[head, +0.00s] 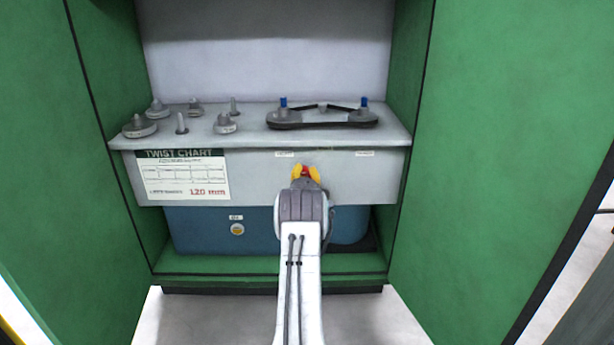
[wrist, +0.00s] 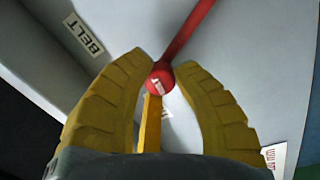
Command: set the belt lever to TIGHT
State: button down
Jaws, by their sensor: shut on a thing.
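The belt lever is red with a round knob. In the wrist view the lever (wrist: 184,38) runs from the top down to its knob (wrist: 160,80), which sits between my two yellow fingertips. My gripper (wrist: 163,72) is shut on the lever at this knob. In the head view my gripper (head: 306,170) is at the grey front panel (head: 260,185), and only a small bit of red shows between the fingers. A label reading BELT (wrist: 83,33) is on the panel at the left of the wrist view. The other labels there are partly hidden or unreadable.
A dark belt (head: 325,123) runs around two pulleys on the grey top, with several loose grey wheels and pegs to the left. A TWIST CHART card (head: 185,175) is on the panel. Green walls (head: 510,130) stand on both sides. A blue body (head: 200,225) is below.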

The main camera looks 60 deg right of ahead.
jog(key=shift+w+a+f+n, duration=0.3)
jog(key=shift+w+n, duration=0.2)
jog(key=shift+n, duration=0.1)
jog(key=c, duration=0.9)
grip_release()
jog(key=shift+f, duration=0.1)
jog(key=shift+c, duration=0.2)
jog(key=shift+a, duration=0.15)
jog(key=v, duration=1.1)
jog(key=shift+s+a, duration=0.25)
jog(key=shift+s, duration=0.05)
